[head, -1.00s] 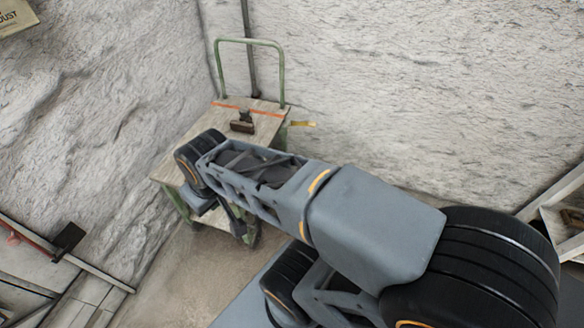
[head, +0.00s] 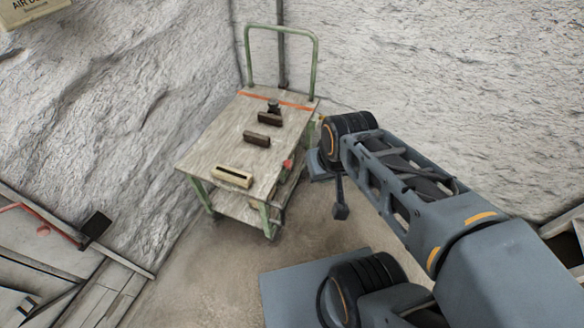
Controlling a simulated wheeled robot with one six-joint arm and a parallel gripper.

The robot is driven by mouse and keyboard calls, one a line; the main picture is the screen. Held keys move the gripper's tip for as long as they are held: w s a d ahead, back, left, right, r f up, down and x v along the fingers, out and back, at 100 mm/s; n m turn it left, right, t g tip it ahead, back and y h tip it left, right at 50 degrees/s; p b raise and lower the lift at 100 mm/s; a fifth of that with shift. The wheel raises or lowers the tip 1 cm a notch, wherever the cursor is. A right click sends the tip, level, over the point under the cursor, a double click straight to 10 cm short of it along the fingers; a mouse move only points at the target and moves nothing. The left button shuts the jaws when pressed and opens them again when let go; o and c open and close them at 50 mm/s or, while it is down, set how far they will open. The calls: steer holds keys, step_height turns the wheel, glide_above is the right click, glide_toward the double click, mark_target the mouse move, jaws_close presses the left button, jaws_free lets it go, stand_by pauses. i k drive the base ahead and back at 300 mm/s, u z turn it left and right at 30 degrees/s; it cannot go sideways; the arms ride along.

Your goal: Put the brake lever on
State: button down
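A cart (head: 222,146) with a wooden top and green frame stands by the walls. A small red knob (head: 287,164) shows at the right edge of its top; it may belong to the brake lever, but its shape and position are too small to tell. My gripper (head: 340,211) appears to be the small dark end hanging below my wrist, right of the cart and apart from the knob. Its fingers are too small to make out, and nothing held can be seen.
On the cart top are a pale slotted block (head: 232,176), a dark block (head: 256,138) and another dark block (head: 270,118) with a dark piece behind it. A green push handle (head: 316,60) rises at the back. Bare floor (head: 220,262) lies in front.

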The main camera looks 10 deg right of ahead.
mark_target(287, 163)
steer(key=z, duration=1.75)
steer(key=i, duration=0.65)
steer(key=u, duration=2.75)
